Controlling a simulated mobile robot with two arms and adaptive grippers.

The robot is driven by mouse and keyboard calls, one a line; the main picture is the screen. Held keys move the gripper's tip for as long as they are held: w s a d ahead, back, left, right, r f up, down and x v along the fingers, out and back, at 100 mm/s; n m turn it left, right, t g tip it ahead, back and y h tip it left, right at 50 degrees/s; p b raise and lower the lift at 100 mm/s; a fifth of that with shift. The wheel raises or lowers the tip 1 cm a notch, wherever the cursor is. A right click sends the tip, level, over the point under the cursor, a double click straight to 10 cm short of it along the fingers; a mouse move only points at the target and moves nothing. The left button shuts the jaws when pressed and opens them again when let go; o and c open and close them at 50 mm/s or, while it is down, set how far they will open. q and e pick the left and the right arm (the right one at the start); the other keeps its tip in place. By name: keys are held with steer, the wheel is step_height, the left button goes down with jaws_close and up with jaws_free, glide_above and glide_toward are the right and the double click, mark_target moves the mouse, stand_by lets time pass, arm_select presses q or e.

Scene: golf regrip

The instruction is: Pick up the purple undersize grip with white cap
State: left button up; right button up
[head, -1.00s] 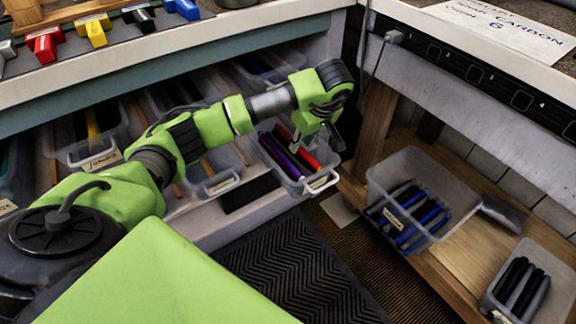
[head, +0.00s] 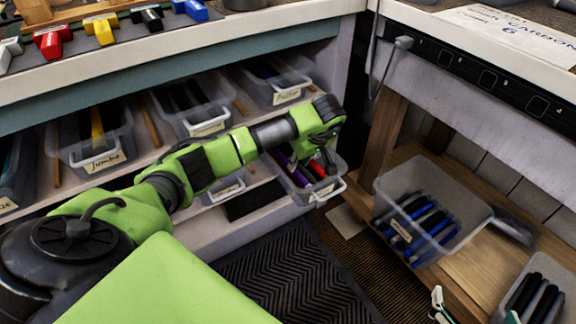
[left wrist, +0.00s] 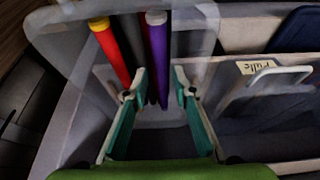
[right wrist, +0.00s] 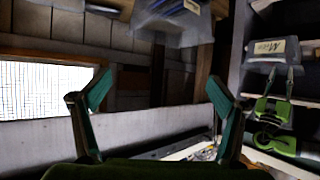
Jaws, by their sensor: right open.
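The purple grip with a white cap (left wrist: 158,62) lies in a clear bin, right of a dark grip (left wrist: 134,47) and a red grip with a yellow cap (left wrist: 111,50). In the head view the purple grip (head: 290,170) and red grip (head: 316,169) show in the lower right shelf bin (head: 310,194). My left gripper (left wrist: 157,88) is open, its fingers on either side of the purple grip's line; contact cannot be told. It is partly hidden in the head view (head: 325,165). My right gripper (right wrist: 147,95) is open and empty; its tips show at bottom right of the head view (head: 475,307).
Other shelf bins stand nearby, including the jumbo bin (head: 98,152). A clear bin of blue and black grips (head: 462,208) stands on the right wooden shelf (head: 480,262). The bench edge (head: 180,48) overhangs the left shelves.

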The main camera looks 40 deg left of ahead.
mark_target(296, 170)
arm_select(q)
steer(key=b+x, duration=0.1)
steer(key=x, duration=0.3)
steer(key=shift+d+f, duration=0.15)
steer(key=shift+f, duration=0.05)
jaws_close()
arm_select(e)
steer(key=w+a+r+t+y, duration=0.1)
steer(key=w+r+t, duration=0.2)
steer(key=r, duration=0.4)
steer(key=shift+a+t, duration=0.4)
